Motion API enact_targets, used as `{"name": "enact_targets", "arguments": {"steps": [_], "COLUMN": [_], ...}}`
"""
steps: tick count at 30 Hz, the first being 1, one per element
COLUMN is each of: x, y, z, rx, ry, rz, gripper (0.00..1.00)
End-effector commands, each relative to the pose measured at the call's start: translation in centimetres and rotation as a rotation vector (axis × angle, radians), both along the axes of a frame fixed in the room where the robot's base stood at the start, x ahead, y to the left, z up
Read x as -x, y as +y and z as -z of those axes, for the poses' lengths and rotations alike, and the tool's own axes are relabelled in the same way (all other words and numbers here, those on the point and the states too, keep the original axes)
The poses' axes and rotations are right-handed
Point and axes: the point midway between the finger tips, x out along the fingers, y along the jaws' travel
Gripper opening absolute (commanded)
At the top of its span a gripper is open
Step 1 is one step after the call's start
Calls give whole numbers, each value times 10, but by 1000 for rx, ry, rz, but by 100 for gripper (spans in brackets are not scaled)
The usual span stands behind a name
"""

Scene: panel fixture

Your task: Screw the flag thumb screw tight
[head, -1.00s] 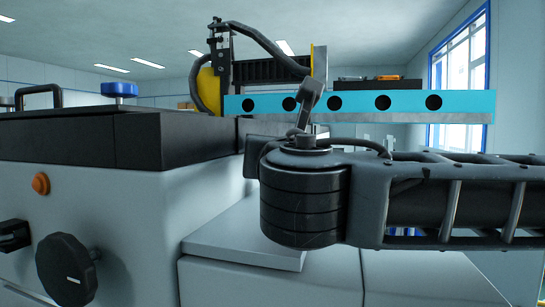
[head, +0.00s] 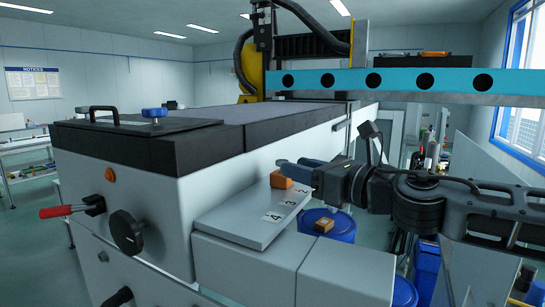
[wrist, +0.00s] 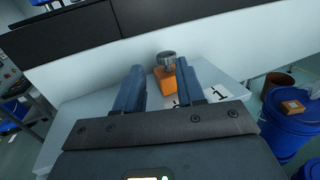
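No part is clearly recognisable as a flag thumb screw. An orange block (head: 281,180) sits on a pale shelf with numbered labels. The wrist view shows this orange block (wrist: 165,80) with a dark round knob (wrist: 166,60) on top; whether that is the screw I cannot tell. My gripper (head: 293,167) is at the shelf's right side, close to the block. The block's underside is hidden.
The shelf (head: 235,222) juts from the white machine. A blue gantry (head: 400,82) spans above my arm. Blue drums (head: 335,228) stand behind the shelf.

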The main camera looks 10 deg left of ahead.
Motion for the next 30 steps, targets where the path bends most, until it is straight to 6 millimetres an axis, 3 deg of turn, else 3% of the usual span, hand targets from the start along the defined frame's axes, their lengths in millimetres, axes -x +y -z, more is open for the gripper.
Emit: {"name": "enact_targets", "arguments": {"steps": [5, 19, 30], "x": [-3, -40, -45], "y": [4, 57, 62], "z": [2, 1, 2], "rx": [8, 6, 7], "ry": [4, 5, 4], "rz": [-13, -13, -11], "gripper": [38, 38, 38]}}
